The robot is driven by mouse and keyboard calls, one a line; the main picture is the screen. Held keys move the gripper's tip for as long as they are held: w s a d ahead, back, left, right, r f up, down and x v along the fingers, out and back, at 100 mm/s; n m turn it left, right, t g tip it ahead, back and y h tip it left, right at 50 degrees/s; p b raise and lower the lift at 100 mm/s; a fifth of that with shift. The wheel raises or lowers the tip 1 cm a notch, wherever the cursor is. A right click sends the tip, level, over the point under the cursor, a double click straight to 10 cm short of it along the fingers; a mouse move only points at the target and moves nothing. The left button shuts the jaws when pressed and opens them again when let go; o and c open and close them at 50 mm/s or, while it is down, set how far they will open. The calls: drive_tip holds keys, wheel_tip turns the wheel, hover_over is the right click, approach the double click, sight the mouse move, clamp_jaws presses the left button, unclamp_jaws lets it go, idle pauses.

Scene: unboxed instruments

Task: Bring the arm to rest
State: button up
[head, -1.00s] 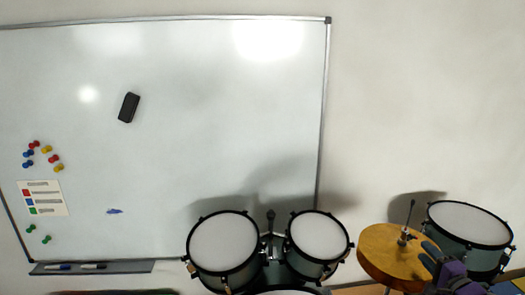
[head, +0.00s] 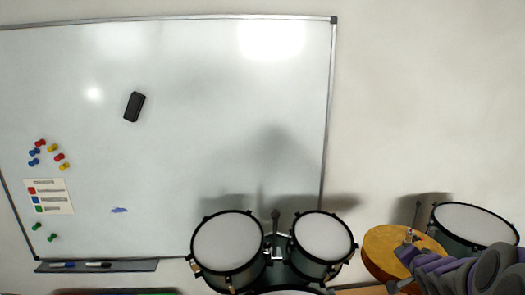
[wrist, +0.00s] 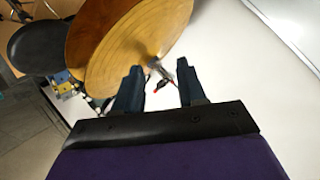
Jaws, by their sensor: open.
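My gripper (wrist: 158,78) is open, with its two dark fingers apart and nothing clearly held between them. In the wrist view a brass cymbal (wrist: 120,50) lies beyond the fingertips, and its metal rod (wrist: 158,71) shows in the gap between them. I cannot tell whether the fingers touch it. In the head view my gripper (head: 408,250) overlaps the cymbal (head: 380,243) at the lower right. My purple and grey arm comes in from the right edge and hides part of the cymbal.
A drum (head: 470,222) stands behind the arm at the right. Two drums, left (head: 228,245) and right (head: 322,238), stand at the bottom middle. A whiteboard (head: 220,130) with a black eraser (head: 133,106) covers the wall. A black round seat (wrist: 38,47) shows at the wrist view's left.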

drive_tip(key=s+a+n+g+y, duration=0.1)
drive_tip(key=s+a+n+g, duration=0.3)
drive_tip(key=s+a, duration=0.7)
drive_tip(key=s+a+f+n+g+y, duration=0.1)
drive_tip(key=s+a+n+g, duration=0.5)
drive_tip(key=s, duration=1)
drive_tip(key=s+a+n+g+y, duration=0.1)
drive_tip(key=s+a+n+g, duration=0.15)
drive_tip(key=s+a, duration=0.95)
wheel_tip(320, 180, down, 28)
drive_tip(key=d+m+b, duration=0.1)
drive_tip(key=b, duration=2.6)
drive_tip(key=shift+s+d+r+b, duration=0.25)
drive_tip(key=shift+s+d+b, duration=0.05)
drive_tip(key=shift+s+d, duration=0.1)
drive_tip(key=shift+g, duration=0.25)
